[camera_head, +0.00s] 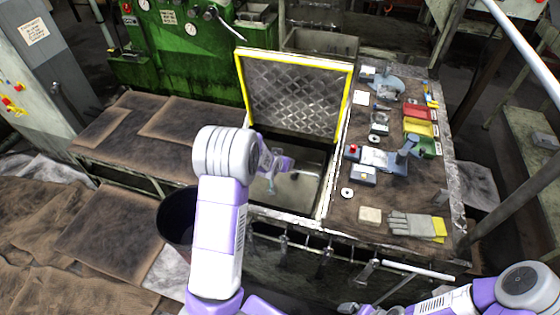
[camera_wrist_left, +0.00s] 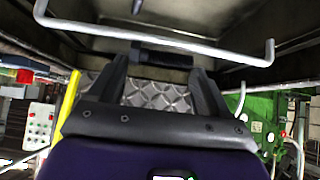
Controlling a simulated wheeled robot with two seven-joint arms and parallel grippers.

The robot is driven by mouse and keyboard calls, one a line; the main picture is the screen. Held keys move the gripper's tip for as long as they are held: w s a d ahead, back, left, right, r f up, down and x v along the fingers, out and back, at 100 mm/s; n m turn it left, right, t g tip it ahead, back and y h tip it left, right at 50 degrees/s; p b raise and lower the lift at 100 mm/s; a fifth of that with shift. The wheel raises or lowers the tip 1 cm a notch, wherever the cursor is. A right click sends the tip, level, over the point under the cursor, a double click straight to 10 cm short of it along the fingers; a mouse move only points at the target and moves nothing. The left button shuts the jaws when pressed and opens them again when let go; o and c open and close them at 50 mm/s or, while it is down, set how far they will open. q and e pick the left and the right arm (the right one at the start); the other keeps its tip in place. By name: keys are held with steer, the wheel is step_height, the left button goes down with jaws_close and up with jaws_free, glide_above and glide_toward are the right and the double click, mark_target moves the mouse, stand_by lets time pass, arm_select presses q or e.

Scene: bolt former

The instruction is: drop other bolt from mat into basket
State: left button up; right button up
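My left arm reaches up the middle of the head view. Its gripper (camera_head: 271,170) is down inside an open metal bin (camera_head: 300,190) below a raised lid. In the left wrist view the two dark fingers (camera_wrist_left: 162,62) stand apart, with the lid's diamond plate (camera_wrist_left: 158,95) visible between them. A dark bar lies between the fingertips; I cannot tell what it is. I cannot make out a bolt or a basket for certain. My right arm is at the lower right; its gripper is not clearly visible.
A yellow-edged lid (camera_head: 297,95) stands upright behind the bin. The right bench (camera_head: 335,215) holds trays, small tools and a grey glove (camera_head: 410,226). A black bucket (camera_head: 172,222) stands left of my arm. Brown mats (camera_head: 195,118) cover the left bench.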

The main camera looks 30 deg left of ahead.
arm_select(q)
steer(key=o, duration=0.3)
steer(key=shift+o, duration=0.2)
steer(key=p+v, duration=0.3)
steer(key=v, duration=1)
steer(key=shift+w+r, duration=0.25)
steer(key=shift+w, duration=0.1)
steer(key=shift+r, duration=0.1)
